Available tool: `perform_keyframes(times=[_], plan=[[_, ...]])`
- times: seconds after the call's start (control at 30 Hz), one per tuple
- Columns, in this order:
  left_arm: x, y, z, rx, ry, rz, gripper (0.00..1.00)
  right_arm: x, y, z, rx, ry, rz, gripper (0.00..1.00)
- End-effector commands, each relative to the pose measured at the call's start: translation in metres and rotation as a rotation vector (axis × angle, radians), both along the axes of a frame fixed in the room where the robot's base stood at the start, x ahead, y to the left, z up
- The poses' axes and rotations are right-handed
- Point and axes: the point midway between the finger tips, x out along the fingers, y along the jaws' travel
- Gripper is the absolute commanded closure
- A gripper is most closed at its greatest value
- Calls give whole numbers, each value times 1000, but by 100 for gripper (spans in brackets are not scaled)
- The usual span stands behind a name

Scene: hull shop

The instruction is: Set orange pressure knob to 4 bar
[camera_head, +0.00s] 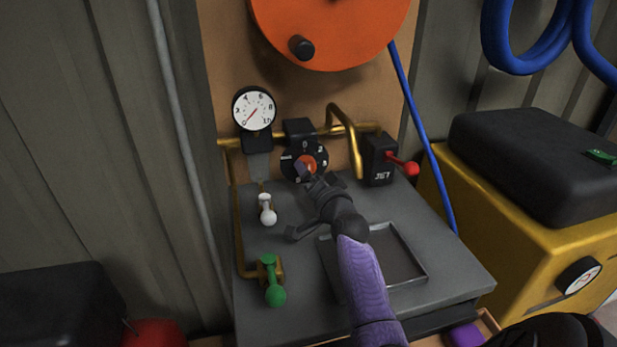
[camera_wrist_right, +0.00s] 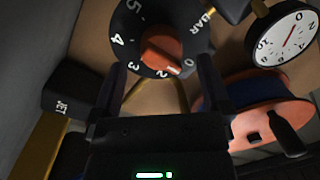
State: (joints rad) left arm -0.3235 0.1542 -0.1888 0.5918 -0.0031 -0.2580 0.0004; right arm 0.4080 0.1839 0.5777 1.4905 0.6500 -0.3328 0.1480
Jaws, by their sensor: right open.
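The orange pressure knob (camera_head: 307,163) sits at the centre of a black numbered dial (camera_head: 290,172) on the back board. The 4 on the black dial (camera_wrist_right: 127,24) is at the left. A white pressure gauge (camera_head: 254,109) stands left of the dial, its red needle low near 0. My right gripper (camera_head: 314,182) is open just in front of the dial. In the wrist view its fingers are on either side, apart from the knob. My left gripper is not in view.
A red-handled JET valve (camera_head: 381,163) is right of the dial. A white lever (camera_head: 267,212) and a green lever (camera_head: 273,284) stand on the left of the grey bench. The orange hose reel (camera_head: 335,30) hangs above. A yellow machine (camera_head: 535,245) is at right.

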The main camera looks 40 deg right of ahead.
Motion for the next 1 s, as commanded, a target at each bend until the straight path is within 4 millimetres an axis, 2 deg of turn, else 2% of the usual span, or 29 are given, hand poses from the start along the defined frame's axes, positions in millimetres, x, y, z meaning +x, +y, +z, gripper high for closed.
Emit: perform_keyframes(times=[0.03,0.2,0.47,0.9,0.93,1.0], plan=[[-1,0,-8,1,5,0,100,8,-3,-4,0,0,0,2],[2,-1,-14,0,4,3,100,22,-10,-2,0,0,0,2],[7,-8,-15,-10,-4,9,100,24,-10,1,-1,0,0,2],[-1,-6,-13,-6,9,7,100,24,-10,0,-1,1,1,93],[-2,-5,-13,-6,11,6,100,24,-10,0,-1,1,1,96],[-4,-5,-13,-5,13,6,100,24,-10,0,0,1,1,96]])
